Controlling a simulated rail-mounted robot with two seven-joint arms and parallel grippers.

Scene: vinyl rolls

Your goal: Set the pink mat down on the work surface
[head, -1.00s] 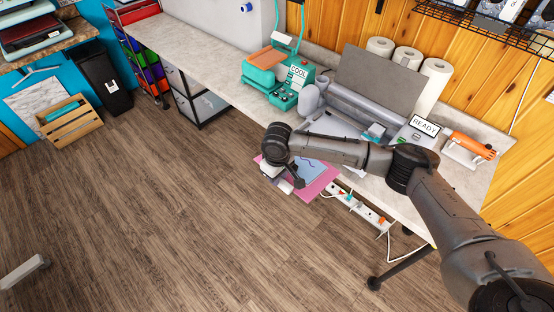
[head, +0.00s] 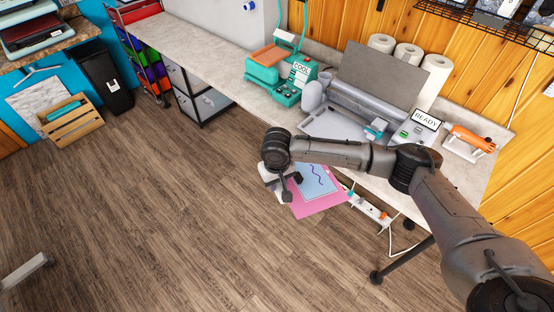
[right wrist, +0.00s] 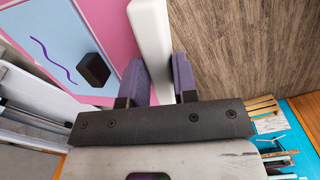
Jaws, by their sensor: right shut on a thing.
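The pink mat (head: 328,206) hangs out in front of the work surface (head: 222,58), above the floor in the head view. A light blue sheet (head: 318,180) with a purple squiggle lies on it. My right gripper (head: 283,186) is at the mat's left side. In the right wrist view, its purple-padded fingers (right wrist: 165,75) are shut on a white bar (right wrist: 150,32) along the edge of the pink mat (right wrist: 118,30). A small black block (right wrist: 93,69) shows against the sheet. My arm hides part of the counter edge. My left gripper is not in view.
A grey machine (head: 352,108) with a "READY" sign (head: 426,119), a teal press (head: 288,92) with a "COOL" sign, and an orange tool (head: 472,139) stand on the counter. A power strip (head: 368,208) runs by the front edge. The counter's left stretch is clear.

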